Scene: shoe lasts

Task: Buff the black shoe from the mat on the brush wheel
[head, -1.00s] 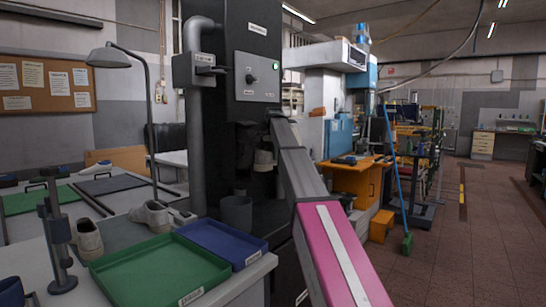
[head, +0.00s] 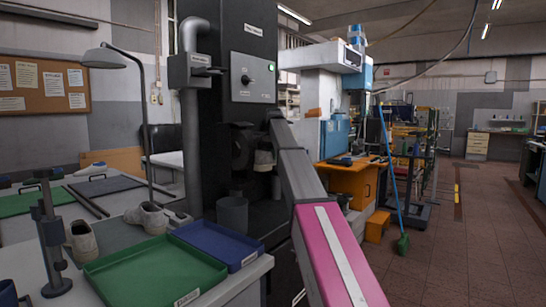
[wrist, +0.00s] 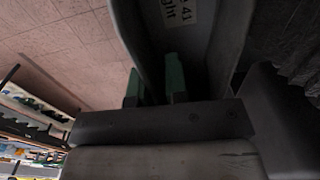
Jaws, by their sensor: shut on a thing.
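My gripper (wrist: 155,82) shows its green-tipped fingers in the wrist view, shut on the dark shoe (wrist: 205,50). The shoe fills the top middle of that view, with a white label reading 41 and part of a word. In the head view my arm reaches to the tall black machine, and the gripper is hard to make out beside its dark front. The round dark brush wheel (head: 241,147) shows just left of my arm's end. The shoe cannot be told from the dark background there, so contact with the wheel cannot be judged.
The machine's panel (head: 253,77) has a knob and a lit green lamp. A grey bin (head: 232,214) stands below the wheel. Left, a bench holds a green tray (head: 150,278), a blue tray (head: 217,245), pale shoes (head: 147,217) and a lamp. Open floor lies at right.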

